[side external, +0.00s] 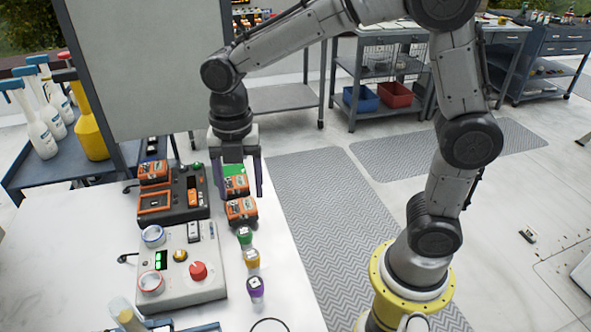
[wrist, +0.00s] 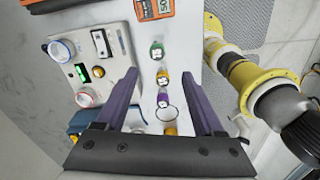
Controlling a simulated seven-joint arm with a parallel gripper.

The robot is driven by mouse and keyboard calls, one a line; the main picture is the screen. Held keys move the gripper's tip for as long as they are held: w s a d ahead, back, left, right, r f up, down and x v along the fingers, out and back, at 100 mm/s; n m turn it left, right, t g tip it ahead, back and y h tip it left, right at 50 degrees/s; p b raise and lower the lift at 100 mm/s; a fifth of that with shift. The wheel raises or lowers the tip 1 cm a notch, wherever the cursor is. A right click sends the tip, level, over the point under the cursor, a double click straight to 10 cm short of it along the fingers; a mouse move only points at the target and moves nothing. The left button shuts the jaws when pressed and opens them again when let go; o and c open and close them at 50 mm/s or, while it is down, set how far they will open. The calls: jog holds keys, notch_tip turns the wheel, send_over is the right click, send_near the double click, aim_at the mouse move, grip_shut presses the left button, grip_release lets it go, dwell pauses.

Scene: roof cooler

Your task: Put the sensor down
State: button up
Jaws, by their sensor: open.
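My gripper (side external: 239,188) points down, open, with nothing held between its purple fingers. In the wrist view my gripper (wrist: 162,76) is above the white table, with small capped cylinders showing between and beyond the fingers. These are green (wrist: 157,50), yellow (wrist: 162,79) and purple (wrist: 163,99), standing in a row. The row also shows in the side view: green (side external: 245,236), yellow (side external: 252,259), purple (side external: 256,287). Orange boxy devices (side external: 241,211) lie beyond the row. Nothing is clearly marked as the sensor, and I cannot tell which object it is.
A thin dark ring (wrist: 159,117) lies on the table (side external: 228,316). A grey panel (side external: 145,70) rises behind.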

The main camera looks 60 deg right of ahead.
jog(key=s+d+r+m+t, duration=0.2)
jog(key=s+d+r+m, duration=0.1)
jog(key=s+m, duration=0.5)
jog(key=s+d+r+m+t, duration=0.2)
jog(key=s+d+m, duration=0.3)
jog(key=m, duration=0.9)
jog(key=s+t, duration=0.1)
jog(key=s, duration=0.2)
jog(key=shift+s+d+r+m, duration=0.15)
jog(key=shift+d+r+m, duration=0.15)
jog(key=shift+r+m, duration=0.1)
jog(key=shift+o, duration=0.5)
jog(key=shift+s+d+f+m+t, duration=0.1)
jog(key=shift+s+f+m+t, duration=0.15)
jog(key=shift+s+m, duration=0.4)
jog(key=shift+w, duration=0.2)
jog(key=shift+m, duration=0.35)
